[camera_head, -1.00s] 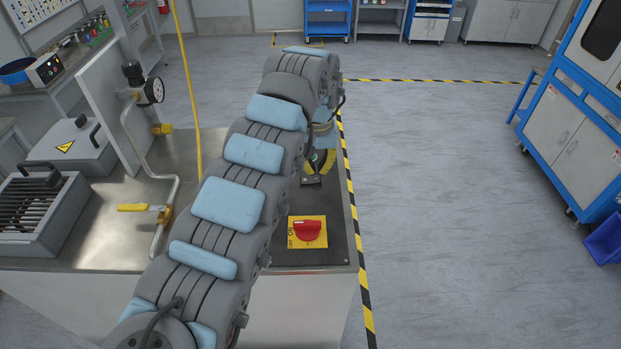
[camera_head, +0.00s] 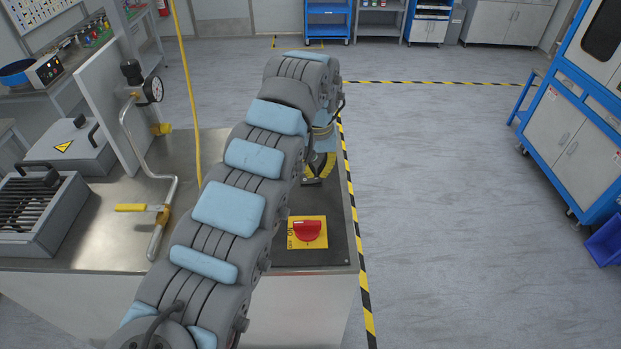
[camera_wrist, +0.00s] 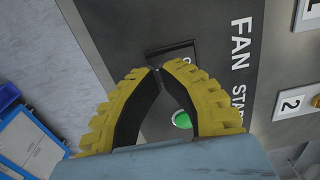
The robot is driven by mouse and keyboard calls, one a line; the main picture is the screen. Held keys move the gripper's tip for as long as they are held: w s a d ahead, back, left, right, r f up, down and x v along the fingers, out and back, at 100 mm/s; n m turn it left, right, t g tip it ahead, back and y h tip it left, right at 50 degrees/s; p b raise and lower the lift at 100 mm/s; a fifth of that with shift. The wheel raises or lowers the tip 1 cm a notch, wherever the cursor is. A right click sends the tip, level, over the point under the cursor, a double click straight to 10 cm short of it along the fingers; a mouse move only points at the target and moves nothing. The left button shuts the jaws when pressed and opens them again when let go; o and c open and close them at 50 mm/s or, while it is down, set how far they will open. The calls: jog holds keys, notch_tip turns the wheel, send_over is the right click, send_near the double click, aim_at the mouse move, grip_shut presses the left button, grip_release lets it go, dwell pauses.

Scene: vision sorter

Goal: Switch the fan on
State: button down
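My gripper (camera_wrist: 158,72) has yellow ribbed fingers with black pads. In the head view my gripper (camera_head: 318,170) is at the panel and partly covers the switch plate (camera_head: 311,182).
A red rotary switch (camera_head: 308,231) on a yellow plate sits nearer on the same panel. Yellow-handled pipework (camera_head: 158,209) and a pressure gauge (camera_head: 155,90) stand left of my arm. The floor to the right is clear up to a blue cart (camera_head: 565,140).

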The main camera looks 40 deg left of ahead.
aim_at(318, 178)
jog(key=shift+f+b, duration=0.6)
jog(key=shift+f, duration=0.1)
dwell(0.6)
jog(key=shift+r, duration=0.1)
jog(key=shift+r+p, duration=0.65)
jog(key=shift+r, duration=2.75)
jog(key=shift+w+d, duration=0.1)
